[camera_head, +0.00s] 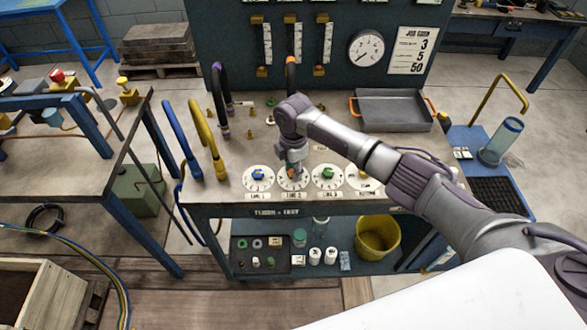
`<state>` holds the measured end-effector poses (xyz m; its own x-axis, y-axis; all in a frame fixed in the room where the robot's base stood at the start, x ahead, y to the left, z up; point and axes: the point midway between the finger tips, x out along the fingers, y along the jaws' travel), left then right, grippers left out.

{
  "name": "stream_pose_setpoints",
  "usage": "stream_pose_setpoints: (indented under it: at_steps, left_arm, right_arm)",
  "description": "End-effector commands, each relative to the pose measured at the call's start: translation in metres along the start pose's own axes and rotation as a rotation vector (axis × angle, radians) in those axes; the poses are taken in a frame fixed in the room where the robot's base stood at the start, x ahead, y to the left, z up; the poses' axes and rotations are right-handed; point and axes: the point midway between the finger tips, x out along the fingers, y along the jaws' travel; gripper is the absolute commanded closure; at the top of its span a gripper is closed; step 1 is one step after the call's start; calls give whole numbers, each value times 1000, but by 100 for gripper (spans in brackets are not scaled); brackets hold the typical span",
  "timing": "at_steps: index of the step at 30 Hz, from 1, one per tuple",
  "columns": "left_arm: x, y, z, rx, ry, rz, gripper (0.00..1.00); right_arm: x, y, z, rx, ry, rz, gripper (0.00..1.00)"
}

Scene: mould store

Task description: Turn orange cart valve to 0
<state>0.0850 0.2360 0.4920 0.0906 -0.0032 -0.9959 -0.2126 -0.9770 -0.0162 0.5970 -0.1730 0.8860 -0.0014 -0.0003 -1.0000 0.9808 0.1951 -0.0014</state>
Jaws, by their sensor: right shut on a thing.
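The cart (230,190) has a row of round white dials along its front edge. My right gripper (292,168) reaches down onto the second dial from the left and is shut on its knob, the orange cart valve. Only a small bit of orange shows there, because the gripper covers most of the knob. The white face of this dial (292,184) shows around the fingers, but I cannot read where the knob points. A blue knob (258,174) is on the dial to the left, and a green knob (327,174) is to the right. My left gripper is not in view.
A grey tray (390,122) sits at the cart's back right. Blue and yellow hoses (203,125) arch at its left end. A panel with a gauge (366,48) rises behind. A yellow bucket (377,237) stands on the lower shelf. My arm covers the cart's right part.

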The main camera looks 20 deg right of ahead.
Motion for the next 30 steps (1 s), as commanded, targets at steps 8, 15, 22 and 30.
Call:
stream_pose_setpoints:
  at_steps: [8, 15, 22, 30]
  left_arm:
    - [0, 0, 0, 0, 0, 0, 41]
    - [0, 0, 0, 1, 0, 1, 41]
    - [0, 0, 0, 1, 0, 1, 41]
    - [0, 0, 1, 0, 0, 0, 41]
  right_arm:
    - [-2, 2, -1, -12, 2, 5, 100]
    - [-2, 2, 0, -11, 1, 5, 56]
    - [-1, 1, 0, -10, 1, 3, 41]
    - [-9, 1, 0, -10, 1, 5, 41]
